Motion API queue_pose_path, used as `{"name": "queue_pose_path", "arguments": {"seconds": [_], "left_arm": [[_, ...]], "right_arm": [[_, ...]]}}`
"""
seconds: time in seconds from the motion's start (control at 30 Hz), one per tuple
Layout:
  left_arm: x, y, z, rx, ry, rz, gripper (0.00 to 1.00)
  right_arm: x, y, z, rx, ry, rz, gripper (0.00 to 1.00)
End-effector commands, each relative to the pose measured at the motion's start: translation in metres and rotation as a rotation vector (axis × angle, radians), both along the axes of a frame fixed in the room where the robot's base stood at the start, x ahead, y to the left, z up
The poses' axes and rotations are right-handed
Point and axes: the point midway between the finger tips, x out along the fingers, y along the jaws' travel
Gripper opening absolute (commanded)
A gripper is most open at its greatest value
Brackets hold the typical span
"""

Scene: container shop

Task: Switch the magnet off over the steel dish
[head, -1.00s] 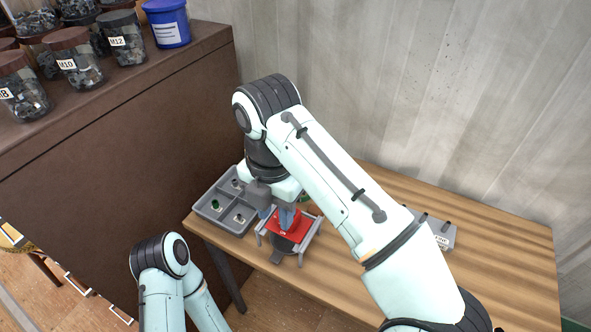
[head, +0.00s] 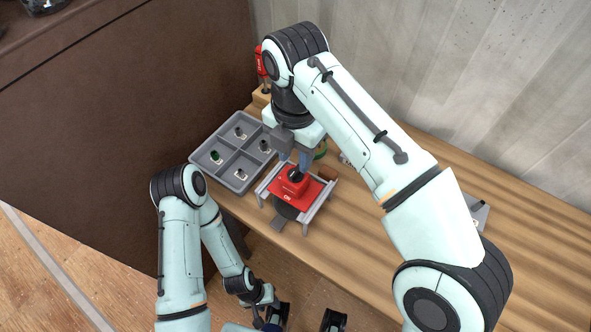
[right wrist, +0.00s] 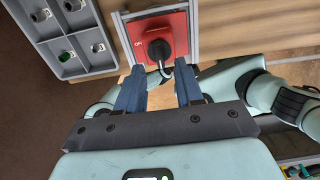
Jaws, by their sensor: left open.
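The red magnet (head: 285,191), with a black knob (head: 295,174) on top and a white ON label, sits on a grey rail frame (head: 318,207) near the table's front edge. My right gripper (head: 294,160) is right above the magnet. In the right wrist view its blue fingers (right wrist: 159,75) are apart, with the knob's bent lever (right wrist: 163,68) in the gap and apparently no finger touching it. My left gripper (head: 305,320) is open and empty at the bottom edge, below the table front.
A grey tray (head: 222,170) with compartments holding small parts stands left of the frame. A red bottle-like thing (head: 261,62) stands behind, and a green thing (head: 321,150) is partly hidden by my right arm. A dark brown cabinet (head: 110,110) fills the left.

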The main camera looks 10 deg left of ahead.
Motion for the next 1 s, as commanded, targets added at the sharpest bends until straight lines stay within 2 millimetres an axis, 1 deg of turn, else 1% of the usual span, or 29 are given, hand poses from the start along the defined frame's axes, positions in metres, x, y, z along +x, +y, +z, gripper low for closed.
{"name": "queue_pose_path", "arguments": {"seconds": [0.03,0.2,0.37,0.63,0.67,0.7,0.73,0.77,1.0], "left_arm": [[-0.002,0.000,-0.007,0.000,0.002,0.000,0.43],[-0.005,0.000,-0.015,0.000,0.005,-0.001,0.43],[-0.006,0.000,-0.017,0.000,0.006,0.000,0.43],[-0.005,0.000,-0.016,0.000,0.006,0.000,0.43],[-0.005,0.000,-0.016,0.000,0.006,0.000,0.43],[-0.005,0.000,-0.016,0.000,0.006,0.000,0.43],[-0.005,0.000,-0.016,0.000,0.006,0.000,0.43],[-0.005,0.000,-0.016,0.000,0.006,0.000,0.43],[-0.005,0.000,-0.016,0.000,0.006,0.000,0.43]], "right_arm": [[-0.001,0.000,-0.012,-0.001,0.003,0.001,0.36],[-0.001,0.000,-0.032,-0.001,0.001,0.000,0.36],[0.000,0.000,-0.039,0.002,-0.001,0.000,0.36],[0.000,0.000,-0.039,0.001,0.000,0.000,0.36],[0.000,0.000,-0.039,0.001,0.000,0.000,0.26],[0.000,0.000,-0.039,0.001,0.000,0.000,0.13],[0.000,0.000,-0.039,0.001,0.000,0.000,0.04],[0.000,0.000,-0.039,0.001,0.000,0.000,0.00],[0.000,0.000,-0.039,0.000,0.000,-0.006,0.00]]}}
